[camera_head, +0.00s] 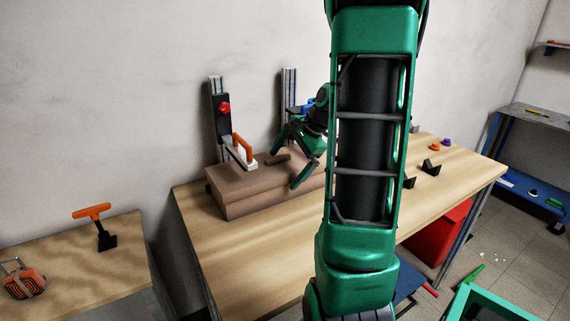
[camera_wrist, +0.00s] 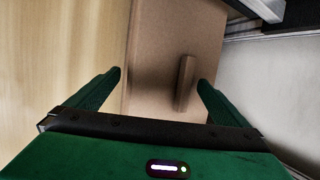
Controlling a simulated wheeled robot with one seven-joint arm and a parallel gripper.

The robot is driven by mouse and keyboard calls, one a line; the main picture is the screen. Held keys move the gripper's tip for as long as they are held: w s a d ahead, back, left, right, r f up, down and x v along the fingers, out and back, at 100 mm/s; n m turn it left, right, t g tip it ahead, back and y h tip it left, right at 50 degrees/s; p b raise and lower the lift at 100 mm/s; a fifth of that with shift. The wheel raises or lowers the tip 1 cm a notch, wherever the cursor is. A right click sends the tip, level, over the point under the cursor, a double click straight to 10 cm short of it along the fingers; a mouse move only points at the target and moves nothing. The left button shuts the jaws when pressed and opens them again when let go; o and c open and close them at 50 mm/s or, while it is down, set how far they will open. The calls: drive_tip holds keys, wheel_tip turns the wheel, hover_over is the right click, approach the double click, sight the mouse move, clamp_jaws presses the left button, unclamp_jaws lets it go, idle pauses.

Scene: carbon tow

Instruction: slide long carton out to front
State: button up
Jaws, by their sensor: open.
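The long brown carton (camera_head: 240,185) lies on the wooden table (camera_head: 260,265) towards the wall, and my arm hides its right part. A raised brown bar-shaped handle sits on its top. In the wrist view the carton (camera_wrist: 158,60) runs away between my fingers, with the handle (camera_wrist: 186,83) nearer the right finger. My gripper (camera_head: 290,160) is open just above the carton, close to the handle. In the wrist view my gripper (camera_wrist: 160,80) has a finger on each side and nothing between them is clearly gripped.
A clamp with an orange handle (camera_head: 242,147) stands at the carton's left end, beside an upright post (camera_head: 217,100) with a red knob. A second post (camera_head: 289,90) stands behind. The table front is clear. Small black holders (camera_head: 430,167) sit at the right.

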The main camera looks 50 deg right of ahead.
drive_tip(key=c, duration=1.1)
drive_tip(key=shift+s, duration=0.15)
drive_tip(key=shift+s+a, duration=1)
drive_tip(key=shift+s, duration=2.75)
drive_tip(key=shift+s+a, duration=0.95)
drive_tip(key=shift+s, duration=2.75)
drive_tip(key=shift+s+a, duration=1)
drive_tip(key=shift+s, duration=2.75)
drive_tip(key=o, duration=1.1)
drive_tip(key=v, duration=1)
drive_tip(key=shift+r, duration=0.4)
